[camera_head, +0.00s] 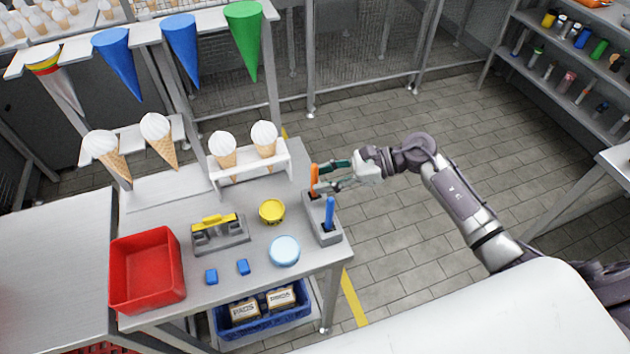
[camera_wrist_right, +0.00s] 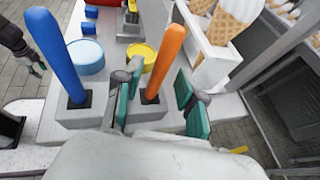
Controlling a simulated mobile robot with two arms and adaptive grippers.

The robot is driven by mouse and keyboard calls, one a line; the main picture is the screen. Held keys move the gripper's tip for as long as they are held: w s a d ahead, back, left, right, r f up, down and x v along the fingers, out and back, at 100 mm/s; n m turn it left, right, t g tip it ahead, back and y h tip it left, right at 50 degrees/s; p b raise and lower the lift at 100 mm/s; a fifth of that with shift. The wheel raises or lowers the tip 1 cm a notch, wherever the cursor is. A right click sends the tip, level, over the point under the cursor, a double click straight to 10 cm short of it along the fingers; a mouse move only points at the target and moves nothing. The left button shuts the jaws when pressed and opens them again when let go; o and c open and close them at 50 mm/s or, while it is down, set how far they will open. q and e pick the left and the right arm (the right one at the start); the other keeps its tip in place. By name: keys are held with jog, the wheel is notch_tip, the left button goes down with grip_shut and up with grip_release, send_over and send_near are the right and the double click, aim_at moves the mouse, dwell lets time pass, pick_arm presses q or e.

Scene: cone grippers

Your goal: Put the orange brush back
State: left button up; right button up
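The orange brush (camera_head: 314,179) stands upright with its lower end in the grey holder (camera_head: 322,222) at the table's right edge. The brush also shows in the right wrist view (camera_wrist_right: 166,58). A blue brush (camera_head: 329,212) stands in the same holder, nearer to me. My right gripper (camera_head: 330,177) is open at the orange brush, reaching in from the right. In the wrist view its green-padded fingers (camera_wrist_right: 160,105) lie either side of the handle's lower part, with gaps visible. A dark jointed part, perhaps my left gripper (camera_wrist_right: 33,66), shows small at the wrist view's left edge; its opening is unclear.
A white rack (camera_head: 248,173) with ice cream cones stands just left of the holder.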

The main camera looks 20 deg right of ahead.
jog(key=b+v, duration=0.3)
jog(key=v, duration=0.6)
jog(key=shift+d, duration=0.25)
jog(key=w+d+f+m+t+h, duration=0.2)
jog(key=f+m+t, duration=0.3)
jog(key=f+m, duration=0.5)
jog(key=w+d+f+m+t+h, duration=0.15)
jog(key=f+m+t, duration=0.5)
jog(key=m, duration=0.65)
jog(key=s+d+f+m+g+h, duration=0.1)
jog(key=s+f+m+h, duration=0.3)
jog(key=f, duration=0.5)
jog(key=s+d+f+m+g+h, duration=0.1)
jog(key=s+f+m+g+h, duration=0.1)
jog(key=f+m, duration=0.55)
jog(key=s+a+f+m+g+h, duration=0.2)
jog(key=s+f+m+g+h, duration=0.5)
jog(key=s+f, duration=1.1)
jog(key=s+a+f+m+g+y, duration=0.1)
jog(key=s+a+f+m+g, duration=0.1)
jog(key=s, duration=0.8)
jog(key=s+a+f+m+g+y, duration=0.2)
jog(key=s+m, duration=0.3)
jog(key=s, duration=0.5)
jog(key=shift+a+f, duration=0.4)
jog(key=shift+a, duration=0.45)
